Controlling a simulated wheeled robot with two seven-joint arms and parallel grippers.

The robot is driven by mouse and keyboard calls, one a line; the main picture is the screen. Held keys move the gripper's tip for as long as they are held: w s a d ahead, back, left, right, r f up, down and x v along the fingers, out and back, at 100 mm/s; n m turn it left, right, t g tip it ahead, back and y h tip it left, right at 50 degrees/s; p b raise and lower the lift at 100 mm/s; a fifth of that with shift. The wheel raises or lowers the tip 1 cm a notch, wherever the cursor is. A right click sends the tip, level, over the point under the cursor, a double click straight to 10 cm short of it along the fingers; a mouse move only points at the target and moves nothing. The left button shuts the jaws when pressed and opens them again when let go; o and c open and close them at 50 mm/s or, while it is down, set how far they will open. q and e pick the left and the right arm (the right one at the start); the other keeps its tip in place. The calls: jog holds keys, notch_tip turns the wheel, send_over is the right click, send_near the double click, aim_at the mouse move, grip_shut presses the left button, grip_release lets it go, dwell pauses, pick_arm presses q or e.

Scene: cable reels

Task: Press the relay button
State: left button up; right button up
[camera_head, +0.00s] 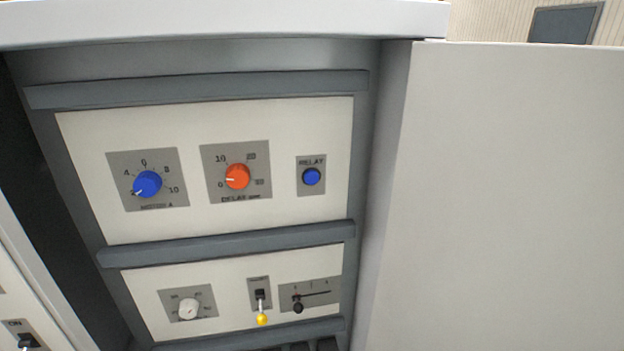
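The relay button (312,177) is a round blue button on a small grey plate (311,161) labelled RELAY. It sits at the right end of the upper white panel (275,122) inside an open grey cabinet. To its left on the same panel are an orange delay knob (237,176) and a blue motor knob (148,184). Nothing covers the button. I cannot tell whether it is pressed in. Neither of my grippers shows in the head view.
The cabinet door (500,200) stands open on the right. A lower panel (137,285) holds a white knob (188,309), a yellow-tipped toggle (262,318) and a slider (298,307). A black switch (27,341) shows at the lower left. The space before the upper panel is clear.

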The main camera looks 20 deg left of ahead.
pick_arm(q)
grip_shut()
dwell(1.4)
